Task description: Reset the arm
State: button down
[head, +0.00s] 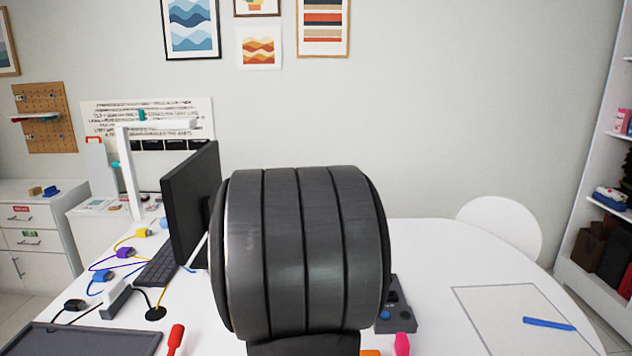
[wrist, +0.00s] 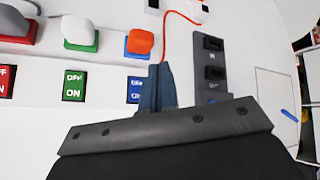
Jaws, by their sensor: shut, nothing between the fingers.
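In the wrist view my gripper (wrist: 157,82) shows as dark blue-grey fingers pressed together, with nothing between them. It is in front of a row of switches, and I cannot tell how far it is from them. In the head view a large dark ribbed part of my own arm fills the middle, and the gripper does not show there.
The wrist view shows a blue-based switch with an orange cap (wrist: 140,42), a green-based switch (wrist: 80,34) and a dark socket panel (wrist: 210,65). In the head view a monitor (head: 190,205) stands left; a blue marker (head: 548,323) lies on the fairly clear right side.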

jog(key=f, duration=0.3)
jog(key=shift+w+f, duration=0.2)
jog(key=d+r+m+g+h, duration=0.2)
jog(key=d+r+m+g, duration=0.3)
jog(key=m, duration=0.7)
jog(key=a+r+m+g+y, duration=0.4)
jog(key=a+m+y, duration=0.1)
jog(key=m, duration=0.6)
jog(key=f, duration=0.9)
jog(key=shift+w+a+f, duration=0.15)
jog(key=shift+w+f, duration=0.1)
jog(key=shift+w, duration=0.05)
notch_tip(320, 180, up, 8)
jog(key=s, duration=0.2)
